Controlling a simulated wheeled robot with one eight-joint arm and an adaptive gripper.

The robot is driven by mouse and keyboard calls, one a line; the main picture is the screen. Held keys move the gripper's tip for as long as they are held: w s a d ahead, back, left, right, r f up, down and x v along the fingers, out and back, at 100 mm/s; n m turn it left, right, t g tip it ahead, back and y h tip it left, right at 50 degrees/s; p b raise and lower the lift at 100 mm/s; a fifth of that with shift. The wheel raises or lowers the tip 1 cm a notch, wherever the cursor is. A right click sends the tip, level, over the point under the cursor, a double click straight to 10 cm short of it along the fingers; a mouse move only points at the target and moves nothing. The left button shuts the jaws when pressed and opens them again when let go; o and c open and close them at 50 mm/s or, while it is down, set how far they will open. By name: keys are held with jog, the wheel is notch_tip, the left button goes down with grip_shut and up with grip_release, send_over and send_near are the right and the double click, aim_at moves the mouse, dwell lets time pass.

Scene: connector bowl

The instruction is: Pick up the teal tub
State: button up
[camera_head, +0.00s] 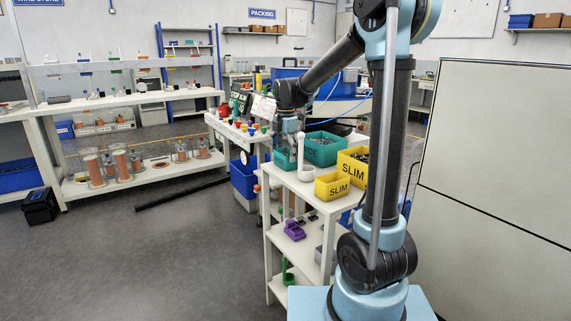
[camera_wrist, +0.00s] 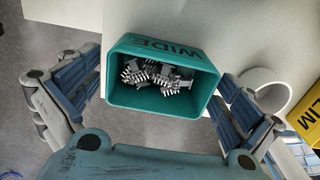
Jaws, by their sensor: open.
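A teal tub (camera_wrist: 120,92) marked WIDE sits on the white table in the wrist view, with several grey connectors (camera_wrist: 155,75) inside. My gripper (camera_wrist: 162,98) is open, with one finger off the left side of the tub and the other off its right side. Both fingers look apart from the walls. In the head view my gripper (camera_head: 289,147) hangs over the table's left end, partly hiding a teal tub (camera_head: 282,160) below it. A larger teal tub (camera_head: 322,150) stands just behind and to the right.
A white mug (camera_wrist: 268,88) stands close to the right finger. A small yellow SLIM tub (camera_head: 333,187) and a larger yellow SLIM tub (camera_head: 352,168) stand to the right. The lower shelf holds a purple item (camera_head: 294,230). Grey floor (camera_head: 170,250) is open at left.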

jog(key=shift+c, duration=0.2)
jog(key=c, duration=1)
jog(key=shift+o, duration=0.2)
notch_tip(320, 180, up, 10)
